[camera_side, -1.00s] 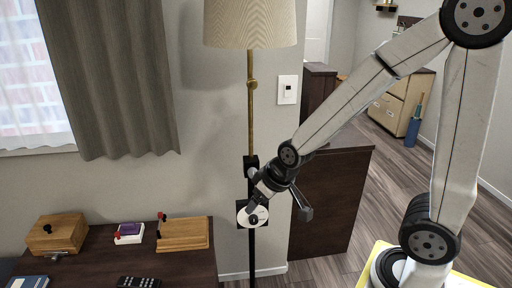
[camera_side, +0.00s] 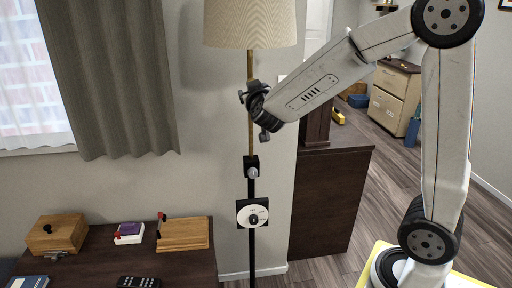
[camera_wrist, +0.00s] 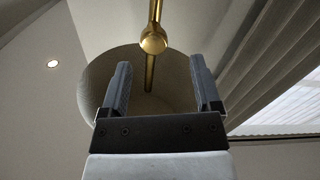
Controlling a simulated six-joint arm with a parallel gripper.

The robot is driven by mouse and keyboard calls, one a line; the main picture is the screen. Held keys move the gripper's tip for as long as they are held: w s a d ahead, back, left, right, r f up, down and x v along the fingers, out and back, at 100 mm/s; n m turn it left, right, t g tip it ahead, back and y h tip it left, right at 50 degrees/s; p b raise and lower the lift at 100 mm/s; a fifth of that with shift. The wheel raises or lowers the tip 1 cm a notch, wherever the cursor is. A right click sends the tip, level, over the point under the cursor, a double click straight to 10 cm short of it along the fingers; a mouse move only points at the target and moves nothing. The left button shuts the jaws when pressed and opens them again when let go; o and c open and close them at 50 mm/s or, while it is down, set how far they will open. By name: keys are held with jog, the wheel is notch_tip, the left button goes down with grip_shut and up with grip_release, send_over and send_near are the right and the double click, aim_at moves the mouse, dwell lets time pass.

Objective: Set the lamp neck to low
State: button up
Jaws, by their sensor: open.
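The floor lamp has a cream shade (camera_side: 250,24) and a thin brass neck (camera_side: 251,130) running into a black lower pole (camera_side: 252,250). A brass knob (camera_wrist: 153,42) on the neck shows in the wrist view, just beyond and between my fingertips; in the side view my gripper hides it. My gripper (camera_side: 247,92) is open at the neck, below the shade. In the wrist view its two fingers (camera_wrist: 160,63) are apart with nothing gripped. Whether they touch the neck cannot be told.
A white dial plate (camera_side: 244,213) with a black knob and a grey knob (camera_side: 252,173) sit lower on the pole. A desk (camera_side: 185,265) with wooden boxes is at left. A dark cabinet (camera_side: 330,205) stands to the right. A curtain (camera_side: 118,80) hangs left.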

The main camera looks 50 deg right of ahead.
jog(key=shift+s+d+r+h, duration=0.1)
jog(key=shift+d+r+h, duration=0.15)
jog(key=shift+h, duration=0.05)
jog(key=shift+x, duration=3.9)
jog(key=shift+f, duration=0.15)
grip_shut()
